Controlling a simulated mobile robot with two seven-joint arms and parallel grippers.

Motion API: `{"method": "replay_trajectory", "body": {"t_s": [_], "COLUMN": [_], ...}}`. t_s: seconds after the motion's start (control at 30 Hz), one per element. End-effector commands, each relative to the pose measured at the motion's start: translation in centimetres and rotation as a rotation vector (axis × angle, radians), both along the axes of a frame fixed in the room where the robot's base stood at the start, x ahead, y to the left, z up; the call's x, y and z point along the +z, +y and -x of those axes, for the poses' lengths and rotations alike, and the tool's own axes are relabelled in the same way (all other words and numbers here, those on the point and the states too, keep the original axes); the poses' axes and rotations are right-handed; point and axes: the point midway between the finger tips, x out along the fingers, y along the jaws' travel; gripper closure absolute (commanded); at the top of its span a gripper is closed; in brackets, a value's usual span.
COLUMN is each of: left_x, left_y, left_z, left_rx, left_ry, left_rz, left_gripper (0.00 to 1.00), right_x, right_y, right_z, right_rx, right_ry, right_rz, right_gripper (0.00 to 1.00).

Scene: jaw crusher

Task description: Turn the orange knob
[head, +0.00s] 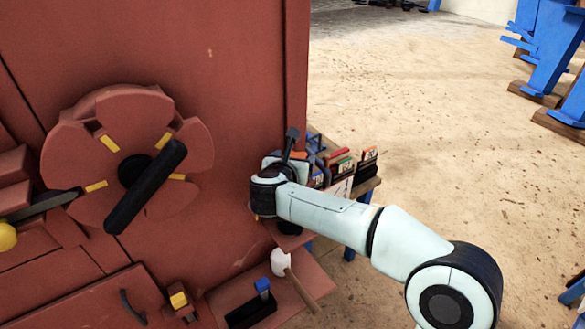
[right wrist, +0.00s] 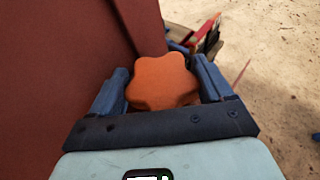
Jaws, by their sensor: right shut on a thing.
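The orange knob (right wrist: 162,82) is lobed and shows in the right wrist view, between the two blue-grey fingers of my right gripper (right wrist: 160,76). The fingers are shut on it, one at each side. In the head view my right arm reaches in from the lower right to the right edge of the red machine (head: 245,110). My wrist hides the knob there, and the fingertips cannot be made out. My left gripper is not in view.
A large red wheel (head: 85,150) with a black bar (head: 145,187) is on the machine's face. A hammer (head: 281,263) and a blue-topped black block (head: 251,310) lie on the lower ledge. A tool bench stands behind my wrist. The floor (head: 440,130) at right is open.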

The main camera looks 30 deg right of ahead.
Motion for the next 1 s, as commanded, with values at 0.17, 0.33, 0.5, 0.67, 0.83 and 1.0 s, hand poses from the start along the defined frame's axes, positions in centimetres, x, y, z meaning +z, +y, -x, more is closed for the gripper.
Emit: {"method": "replay_trajectory", "body": {"t_s": [0.17,0.33,0.5,0.67,0.83,1.0], "left_x": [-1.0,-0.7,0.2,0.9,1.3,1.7], "left_y": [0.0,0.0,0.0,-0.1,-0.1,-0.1], "left_z": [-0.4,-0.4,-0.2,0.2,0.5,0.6], "left_rx": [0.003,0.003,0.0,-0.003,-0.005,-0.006], "left_ry": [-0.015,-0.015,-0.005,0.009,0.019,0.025], "left_rz": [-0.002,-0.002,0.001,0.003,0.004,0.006], "left_gripper": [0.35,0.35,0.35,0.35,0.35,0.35], "right_x": [-0.1,0.1,0.2,0.1,0.1,0.0], "right_y": [-0.3,-0.4,-0.5,-0.5,-0.4,-0.5], "right_z": [0.2,0.3,0.3,0.2,0.2,0.2], "right_rx": [0.166,0.325,0.486,0.599,0.664,0.71], "right_ry": [0.0,0.002,0.003,0.004,0.004,0.004], "right_rz": [0.001,0.0,-0.001,0.0,0.0,0.0], "right_gripper": [0.51,0.51,0.51,0.51,0.51,0.51]}}
